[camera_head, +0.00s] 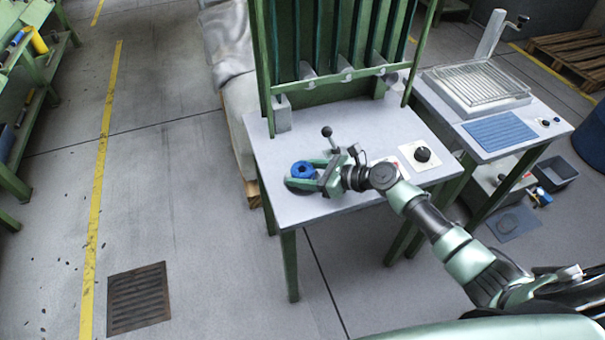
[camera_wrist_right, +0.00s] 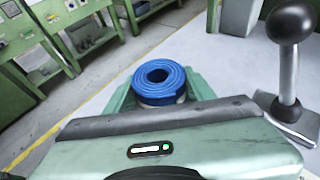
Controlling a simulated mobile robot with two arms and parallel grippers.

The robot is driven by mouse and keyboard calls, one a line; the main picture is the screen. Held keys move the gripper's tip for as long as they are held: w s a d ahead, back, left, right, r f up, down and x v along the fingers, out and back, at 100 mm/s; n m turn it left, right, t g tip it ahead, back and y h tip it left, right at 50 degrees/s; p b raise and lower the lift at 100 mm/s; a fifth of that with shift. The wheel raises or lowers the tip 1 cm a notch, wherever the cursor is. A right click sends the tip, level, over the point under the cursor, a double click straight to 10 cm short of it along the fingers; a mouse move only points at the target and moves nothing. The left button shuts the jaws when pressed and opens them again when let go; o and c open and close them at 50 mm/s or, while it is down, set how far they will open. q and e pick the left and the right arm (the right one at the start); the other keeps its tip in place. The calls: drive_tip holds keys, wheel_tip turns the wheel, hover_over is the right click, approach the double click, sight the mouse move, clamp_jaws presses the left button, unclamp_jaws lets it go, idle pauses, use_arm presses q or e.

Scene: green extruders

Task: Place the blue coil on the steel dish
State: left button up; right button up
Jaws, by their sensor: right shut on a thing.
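The blue coil (camera_head: 303,169) is a rolled ring near the left front of the grey worktable. My right gripper (camera_head: 307,172) has its green fingers on either side of the coil and is shut on it. In the right wrist view the coil (camera_wrist_right: 159,78) stands upright between the fingers, its open spiral end facing up. My left gripper is not in view.
A lever with a black ball knob (camera_head: 327,132) stands just behind the gripper; it is close on the right in the wrist view (camera_wrist_right: 288,60). A black dial (camera_head: 422,154) is to the right on the table (camera_head: 345,205). Green extruder bars (camera_head: 325,45) rise at the back.

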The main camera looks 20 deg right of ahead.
drive_tip(key=o, duration=1.4)
drive_tip(key=shift+o, duration=0.2)
drive_tip(key=shift+r, duration=0.1)
drive_tip(key=v, duration=1.2)
